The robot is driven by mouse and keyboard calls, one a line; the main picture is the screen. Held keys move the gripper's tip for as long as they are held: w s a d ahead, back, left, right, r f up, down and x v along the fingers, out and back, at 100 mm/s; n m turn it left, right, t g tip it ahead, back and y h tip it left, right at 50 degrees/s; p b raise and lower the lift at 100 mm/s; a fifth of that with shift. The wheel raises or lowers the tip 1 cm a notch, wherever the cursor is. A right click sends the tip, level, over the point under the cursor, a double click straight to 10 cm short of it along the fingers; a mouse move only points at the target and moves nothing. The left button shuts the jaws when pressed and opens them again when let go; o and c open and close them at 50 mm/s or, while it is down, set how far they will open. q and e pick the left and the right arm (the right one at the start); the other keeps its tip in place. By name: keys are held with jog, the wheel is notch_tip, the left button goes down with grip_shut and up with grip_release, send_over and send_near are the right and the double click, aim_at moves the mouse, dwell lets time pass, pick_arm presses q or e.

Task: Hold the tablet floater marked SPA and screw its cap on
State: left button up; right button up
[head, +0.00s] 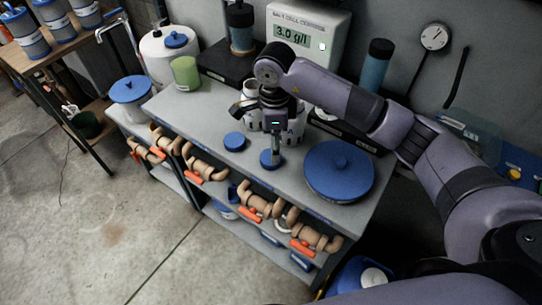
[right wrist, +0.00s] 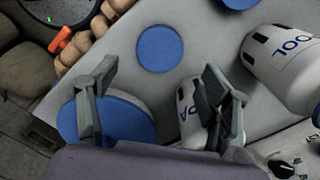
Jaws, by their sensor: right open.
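My right gripper (head: 276,152) points down over the front of the bench, open and empty; the right wrist view shows its two fingers spread (right wrist: 158,80). A round blue cap (head: 270,159) lies flat below it, just beyond the fingertips in the right wrist view (right wrist: 160,48). A white floater (right wrist: 187,108) with "PA" legible is partly hidden behind one finger; it stands behind the gripper in the head view (head: 296,127). A second blue cap (head: 235,141) lies to the left. My left gripper is out of view.
A large blue lid (head: 338,172) lies to the right on the bench (head: 190,108). Pipe fittings with orange handles (head: 258,205) line the shelf below. Free bench top lies to the left.

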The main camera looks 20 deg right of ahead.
jog(key=shift+f+p, duration=0.35)
notch_tip(320, 180, down, 4)
jog(key=shift+s+r+p, duration=0.1)
jog(key=shift+r+p, duration=0.1)
jog(key=shift+p, duration=0.6)
jog(key=shift+f, duration=0.45)
jog(key=shift+c, duration=0.4)
jog(key=c, duration=0.8)
